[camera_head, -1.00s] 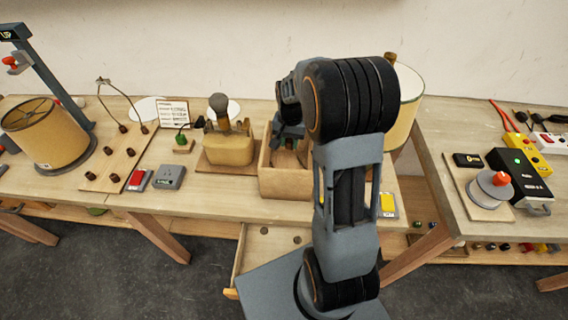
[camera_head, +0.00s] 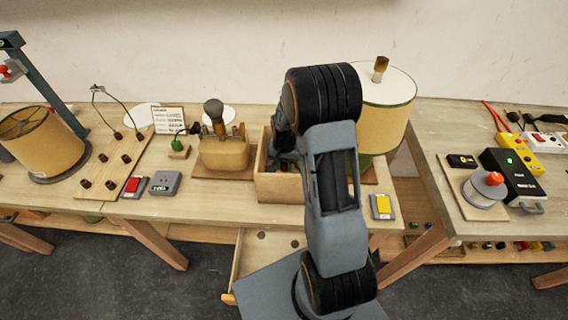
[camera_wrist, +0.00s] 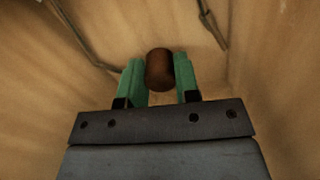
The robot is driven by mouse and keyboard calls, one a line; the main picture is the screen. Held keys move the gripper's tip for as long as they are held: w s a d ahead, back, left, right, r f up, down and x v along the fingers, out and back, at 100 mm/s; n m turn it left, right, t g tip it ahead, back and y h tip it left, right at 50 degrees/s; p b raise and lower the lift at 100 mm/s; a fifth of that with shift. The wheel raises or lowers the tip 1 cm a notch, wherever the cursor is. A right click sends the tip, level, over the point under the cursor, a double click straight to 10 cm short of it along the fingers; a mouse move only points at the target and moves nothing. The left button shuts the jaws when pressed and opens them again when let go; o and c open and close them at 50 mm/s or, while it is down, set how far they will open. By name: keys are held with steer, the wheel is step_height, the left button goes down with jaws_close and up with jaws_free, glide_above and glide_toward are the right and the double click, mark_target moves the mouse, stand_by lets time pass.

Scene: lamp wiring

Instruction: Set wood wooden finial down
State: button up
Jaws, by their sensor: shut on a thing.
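The dark brown wooden finial (camera_wrist: 159,68) shows in the wrist view, held between the two green fingers of my gripper (camera_wrist: 158,76). The fingers are shut on its sides. Around it are the plain wooden inner surfaces of the open box (camera_head: 281,188). In the head view my gripper reaches down into this box, and my arm hides the fingers and the finial. I cannot tell whether the finial touches the box floor.
Thin dark wires (camera_wrist: 80,35) lie in the box beside my gripper. A lamp with a cream shade (camera_head: 385,115) stands close at the right of my arm. A yellow switch (camera_head: 382,206) lies at the table's front edge.

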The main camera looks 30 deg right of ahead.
steer(key=shift+f, duration=0.2)
steer(key=o, duration=0.9)
step_height(320, 180, up, 12)
steer(key=s+a+r+n+t, duration=0.2)
steer(key=s+a+r+n, duration=0.2)
steer(key=s, duration=0.4)
steer(key=s+a+r+n+t, duration=0.1)
steer(key=s+a+r+n, duration=0.3)
steer(key=s, duration=0.4)
steer(key=shift+a+r+t+b, duration=0.2)
steer(key=shift+a+t+b, duration=0.2)
steer(key=shift+a, duration=0.5)
